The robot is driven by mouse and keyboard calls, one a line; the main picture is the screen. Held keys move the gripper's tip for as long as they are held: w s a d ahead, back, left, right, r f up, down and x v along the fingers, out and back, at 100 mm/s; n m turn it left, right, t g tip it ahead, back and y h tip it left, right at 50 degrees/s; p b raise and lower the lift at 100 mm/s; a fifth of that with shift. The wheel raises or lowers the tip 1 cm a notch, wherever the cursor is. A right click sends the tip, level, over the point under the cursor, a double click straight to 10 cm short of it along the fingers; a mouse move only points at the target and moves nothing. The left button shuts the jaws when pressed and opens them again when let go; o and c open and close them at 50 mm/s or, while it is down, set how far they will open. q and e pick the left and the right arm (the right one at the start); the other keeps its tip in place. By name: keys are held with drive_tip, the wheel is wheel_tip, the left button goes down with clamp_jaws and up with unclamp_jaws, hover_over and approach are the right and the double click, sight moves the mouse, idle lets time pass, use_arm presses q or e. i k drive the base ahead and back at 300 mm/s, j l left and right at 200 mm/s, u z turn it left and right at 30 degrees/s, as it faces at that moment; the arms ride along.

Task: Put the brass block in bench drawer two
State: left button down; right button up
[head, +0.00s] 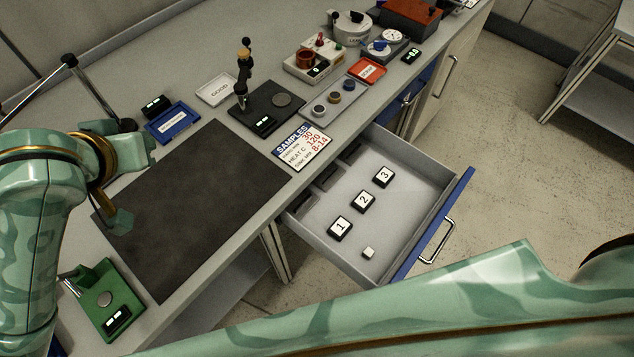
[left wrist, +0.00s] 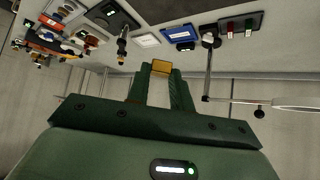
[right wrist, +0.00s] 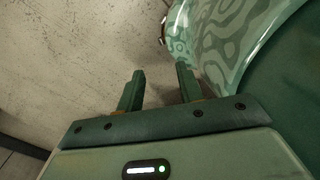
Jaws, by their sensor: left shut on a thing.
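The brass block (left wrist: 161,66) shows in the left wrist view as a small yellow-brown piece between the fingertips of my left gripper (left wrist: 162,72), which is shut on it. In the head view my left gripper (head: 120,221) is partly hidden by its own arm, over the left part of the dark mat; the block cannot be made out there. An open drawer (head: 440,175) with a blue front sticks out of the bench; no drawer number is readable. My right gripper (right wrist: 160,82) is open and empty, above the floor.
The drawer holds tiles marked 1 (head: 340,228), 2 (head: 363,201) and 3 (head: 384,175), and a small pale cube (head: 368,253). The dark mat (head: 200,200) is clear. A green device (head: 105,298), blue tray (head: 172,122) and samples card (head: 301,146) surround it.

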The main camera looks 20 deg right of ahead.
sight(394, 221)
drive_tip(key=k+l+z, duration=0.45)
drive_tip(key=l+z, duration=0.15)
drive_tip(key=z, duration=0.6)
